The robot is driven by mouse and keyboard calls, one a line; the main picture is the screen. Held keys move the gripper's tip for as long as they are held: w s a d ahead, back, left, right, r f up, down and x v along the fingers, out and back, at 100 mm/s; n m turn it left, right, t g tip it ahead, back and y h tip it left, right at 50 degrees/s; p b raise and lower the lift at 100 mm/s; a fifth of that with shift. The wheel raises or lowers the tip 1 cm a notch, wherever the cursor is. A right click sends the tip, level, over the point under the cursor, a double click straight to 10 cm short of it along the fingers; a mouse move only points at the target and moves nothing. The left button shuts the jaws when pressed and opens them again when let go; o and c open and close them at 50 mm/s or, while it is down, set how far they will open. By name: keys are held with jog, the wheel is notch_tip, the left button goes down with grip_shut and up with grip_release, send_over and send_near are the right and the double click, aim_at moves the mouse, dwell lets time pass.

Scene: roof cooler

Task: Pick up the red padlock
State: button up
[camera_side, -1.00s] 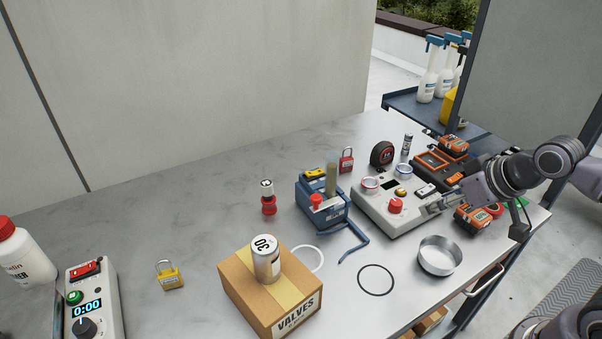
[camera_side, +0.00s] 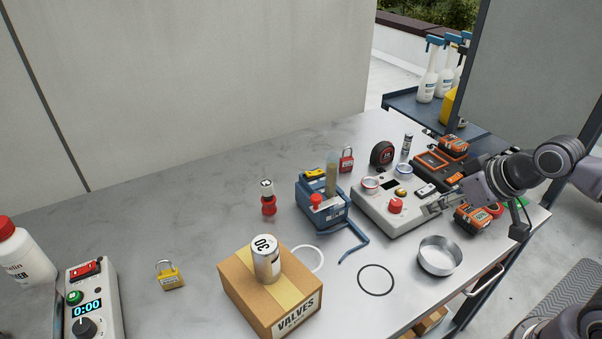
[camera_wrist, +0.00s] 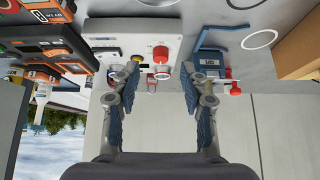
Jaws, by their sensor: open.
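The red padlock (camera_side: 346,160) stands on the grey table, behind the control box and to the right of the blue vise. In the wrist view, a small red shape that looks like the padlock (camera_wrist: 152,85) shows between my fingers, beyond the control box. My gripper (camera_side: 437,207) is at the right front of the control box in the side view, apart from the padlock. In the wrist view my gripper (camera_wrist: 155,75) has its fingers spread wide with nothing between them.
The control box (camera_side: 390,217) with a red button lies between my gripper and the padlock. The blue vise (camera_side: 322,208) and a black-and-red tape measure (camera_side: 382,153) flank the padlock. A metal dish (camera_side: 440,256), a cardboard box (camera_side: 268,300) and a yellow padlock (camera_side: 170,276) stand nearer the camera.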

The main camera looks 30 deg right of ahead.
jog(key=shift+r, duration=0.1)
jog(key=w+r+m+g, duration=0.2)
jog(key=w+r+m, duration=0.2)
jog(key=w+r, duration=0.25)
jog(key=m+g, duration=0.5)
jog(key=m, duration=1.1)
send_over(348, 157)
notch_tip(348, 157, down, 7)
jog(key=f, duration=0.5)
jog(key=shift+s+d+f, duration=0.3)
jog(key=f, duration=0.4)
jog(key=shift+w+a, duration=0.2)
jog(key=shift+a, duration=0.15)
jog(key=shift+f, duration=0.6)
